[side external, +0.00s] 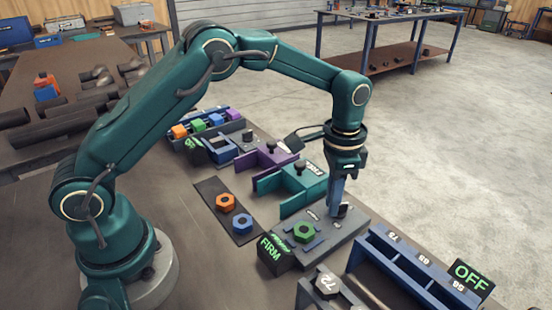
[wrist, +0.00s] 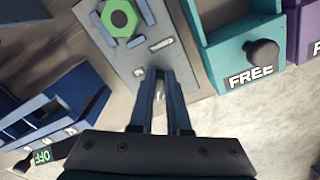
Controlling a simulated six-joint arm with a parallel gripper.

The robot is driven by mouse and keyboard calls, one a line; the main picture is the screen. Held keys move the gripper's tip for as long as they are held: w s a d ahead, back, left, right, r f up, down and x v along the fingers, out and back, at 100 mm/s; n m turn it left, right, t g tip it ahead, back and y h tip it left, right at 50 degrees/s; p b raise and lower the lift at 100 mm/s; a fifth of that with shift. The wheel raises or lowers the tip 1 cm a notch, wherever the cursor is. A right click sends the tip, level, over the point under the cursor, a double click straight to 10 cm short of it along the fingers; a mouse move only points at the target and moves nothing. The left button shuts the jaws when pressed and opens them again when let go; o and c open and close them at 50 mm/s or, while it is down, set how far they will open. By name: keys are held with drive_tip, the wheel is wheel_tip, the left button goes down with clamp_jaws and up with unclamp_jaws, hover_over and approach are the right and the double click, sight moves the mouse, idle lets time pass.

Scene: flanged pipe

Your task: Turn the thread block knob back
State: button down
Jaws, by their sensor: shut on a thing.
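The thread block is a grey plate (side external: 337,241) on the bench, also seen in the wrist view (wrist: 127,62). A green hex nut (side external: 304,232) sits on it between small blue bars, and a dark sign at its corner reads FIRM (side external: 271,248). My gripper (side external: 337,209) points down at the far right end of the plate. In the wrist view its two fingers (wrist: 160,78) are shut on the small grey knob (wrist: 160,88) at the plate's edge. The fingers hide most of the knob, so its turn angle cannot be told.
A teal fixture (side external: 300,187) marked FREE and a purple one (side external: 268,160) stand behind the block. A blue rack (side external: 405,268) with an OFF sign (side external: 471,277) is at right. An orange nut (side external: 225,202) and a blue nut (side external: 242,224) lie at left.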

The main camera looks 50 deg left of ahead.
drive_tip(key=shift+d+n, duration=0.15)
drive_tip(key=shift+n, duration=1.05)
drive_tip(key=c, duration=0.9)
unclamp_jaws()
drive_tip(key=shift+r, duration=0.1)
drive_tip(key=shift+r, duration=2.5)
